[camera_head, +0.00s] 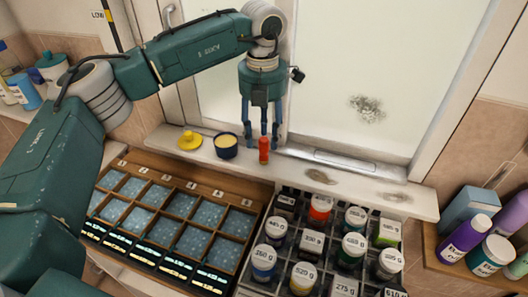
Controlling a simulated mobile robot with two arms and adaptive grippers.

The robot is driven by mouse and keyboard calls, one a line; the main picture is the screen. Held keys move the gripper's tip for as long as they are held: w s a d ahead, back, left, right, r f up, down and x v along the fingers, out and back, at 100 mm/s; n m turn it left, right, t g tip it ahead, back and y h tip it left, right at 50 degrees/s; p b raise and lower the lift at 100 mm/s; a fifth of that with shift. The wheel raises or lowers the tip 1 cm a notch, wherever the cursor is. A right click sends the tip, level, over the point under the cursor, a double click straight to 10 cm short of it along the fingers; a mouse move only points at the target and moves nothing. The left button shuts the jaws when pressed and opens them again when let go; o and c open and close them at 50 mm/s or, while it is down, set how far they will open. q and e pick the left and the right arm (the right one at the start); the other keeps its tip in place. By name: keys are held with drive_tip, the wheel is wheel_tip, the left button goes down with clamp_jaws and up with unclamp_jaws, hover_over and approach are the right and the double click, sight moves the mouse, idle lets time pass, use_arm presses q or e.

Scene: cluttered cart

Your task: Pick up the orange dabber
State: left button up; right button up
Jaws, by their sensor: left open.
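The orange dabber (264,152) is a small red-orange upright piece on the pale window sill. My left gripper (262,140) points straight down over the sill with its fingers apart. The fingertips reach down at about the height of the dabber's top. In the picture the dabber shows between the fingers, nearer the right one. I cannot tell whether a finger touches it. My right gripper is out of view.
On the sill to the left stand an open dark jar (226,153) with pale contents and a yellow knobbed lid (190,141). Below are a wooden compartment tray (258,190) and a rack of several labelled bottles. The window frame stands close behind. More bottles stand at right.

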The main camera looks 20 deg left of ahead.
sight(263, 159)
use_arm(q)
drive_tip(key=shift+f, duration=0.3)
drive_tip(key=shift+f+p, duration=0.25)
drive_tip(key=shift+p, duration=0.1)
wheel_tip(263, 159, down, 4)
drive_tip(key=p, duration=0.2)
drive_tip(key=shift+f+p, duration=0.2)
drive_tip(key=shift+p, duration=0.15)
drive_tip(key=shift+w+f, duration=0.1)
drive_tip(key=shift+f, duration=0.15)
clamp_jaws()
